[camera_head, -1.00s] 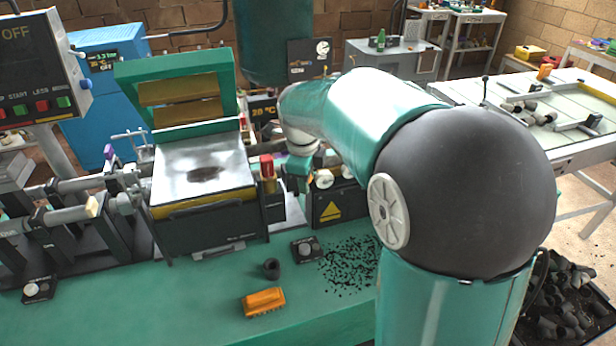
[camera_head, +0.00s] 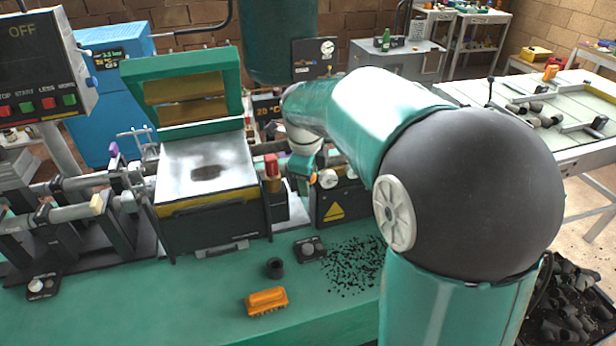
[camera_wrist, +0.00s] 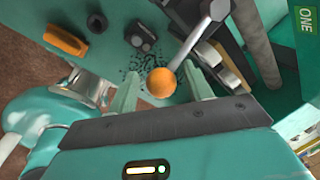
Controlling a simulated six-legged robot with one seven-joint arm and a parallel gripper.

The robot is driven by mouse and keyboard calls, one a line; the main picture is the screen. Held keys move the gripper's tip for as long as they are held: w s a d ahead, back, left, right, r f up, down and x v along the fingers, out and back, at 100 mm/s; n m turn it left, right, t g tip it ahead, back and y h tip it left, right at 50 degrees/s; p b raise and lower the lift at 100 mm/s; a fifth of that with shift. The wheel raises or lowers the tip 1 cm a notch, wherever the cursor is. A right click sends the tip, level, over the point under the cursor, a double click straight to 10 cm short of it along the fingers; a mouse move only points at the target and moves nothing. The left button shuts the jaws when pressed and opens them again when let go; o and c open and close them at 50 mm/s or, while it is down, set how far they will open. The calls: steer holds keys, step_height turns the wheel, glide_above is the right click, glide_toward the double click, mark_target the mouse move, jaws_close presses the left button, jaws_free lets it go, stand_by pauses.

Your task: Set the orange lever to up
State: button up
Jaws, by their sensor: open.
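The orange lever shows in the wrist view as a round orange knob (camera_wrist: 161,82) on a metal rod (camera_wrist: 186,48). The rod runs up and right to a grey hub (camera_wrist: 215,9). My gripper (camera_wrist: 160,88) is open, with one green finger on each side of the knob. The knob appears between or just beyond the fingertips; I cannot tell whether either finger touches it. In the head view my gripper (camera_head: 303,180) is small, beside the machine right of the metal plate, and the lever is not clearly visible there.
An orange brush (camera_head: 266,301), a black ring (camera_head: 274,268) and a small knob box (camera_head: 310,249) lie on the green bench (camera_head: 190,310). Black crumbs (camera_head: 352,265) are scattered nearby. The hot-plate press (camera_head: 205,180) stands open left of my gripper.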

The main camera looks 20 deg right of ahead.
step_height(320, 180, up, 13)
steer(key=s+a, duration=0.1)
steer(key=s, duration=0.1)
steer(key=shift+a+r, duration=0.2)
steer(key=shift+a, duration=0.1)
steer(key=shift+s, duration=0.1)
steer(key=s+f+n+t, duration=0.2)
steer(key=s+f+n, duration=0.2)
steer(key=s+n, duration=0.7)
steer(key=s+a+f+n+t+y, duration=0.1)
steer(key=s+f+n, duration=0.3)
steer(key=s+n, duration=0.7)
steer(key=n, duration=0.3)
steer(key=shift+a+f+t, duration=0.15)
steer(key=shift+a+t, duration=0.1)
steer(key=shift+t, duration=0.15)
